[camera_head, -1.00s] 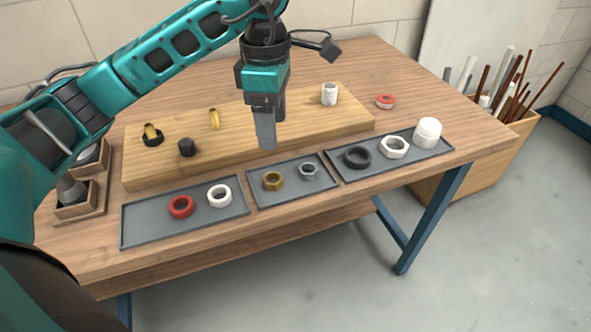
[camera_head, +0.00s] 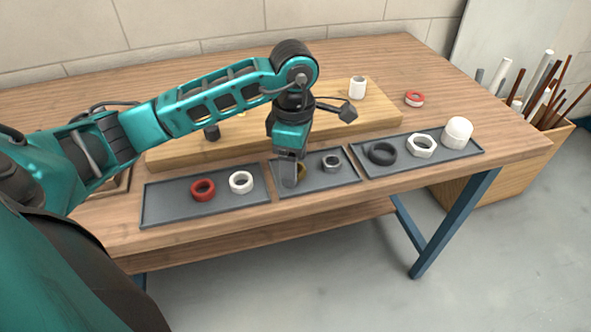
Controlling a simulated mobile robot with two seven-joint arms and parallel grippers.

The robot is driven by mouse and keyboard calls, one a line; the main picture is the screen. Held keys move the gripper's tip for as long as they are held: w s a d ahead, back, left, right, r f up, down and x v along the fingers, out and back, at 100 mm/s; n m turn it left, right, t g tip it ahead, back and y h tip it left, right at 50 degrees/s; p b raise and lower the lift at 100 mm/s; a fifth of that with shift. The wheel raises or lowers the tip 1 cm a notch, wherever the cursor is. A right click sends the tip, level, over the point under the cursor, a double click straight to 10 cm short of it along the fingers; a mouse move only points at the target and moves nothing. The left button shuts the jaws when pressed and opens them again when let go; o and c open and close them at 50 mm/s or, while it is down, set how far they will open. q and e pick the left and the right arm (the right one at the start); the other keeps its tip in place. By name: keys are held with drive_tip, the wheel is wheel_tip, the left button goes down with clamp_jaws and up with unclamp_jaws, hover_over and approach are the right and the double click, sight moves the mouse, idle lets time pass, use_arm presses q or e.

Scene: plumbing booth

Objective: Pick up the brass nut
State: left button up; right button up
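The brass nut (camera_head: 301,171) lies in the middle grey tray (camera_head: 318,185), mostly hidden behind a finger of my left gripper (camera_head: 291,173). Only its right part shows, as a yellow-brown edge. My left gripper points down with its near finger low in the tray, in front of the nut. The far finger is hidden, so I cannot tell whether the fingers are apart or touch the nut. My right gripper is not in view.
A grey metal nut (camera_head: 332,163) lies close to the right in the same tray. The left tray (camera_head: 171,205) holds a red ring (camera_head: 203,190) and a white ring (camera_head: 241,182). The right tray (camera_head: 405,167) holds black and white parts. A wooden board (camera_head: 345,122) lies behind.

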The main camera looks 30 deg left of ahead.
use_arm(q)
drive_tip(key=shift+f, duration=0.2)
drive_tip(key=c, duration=1.1)
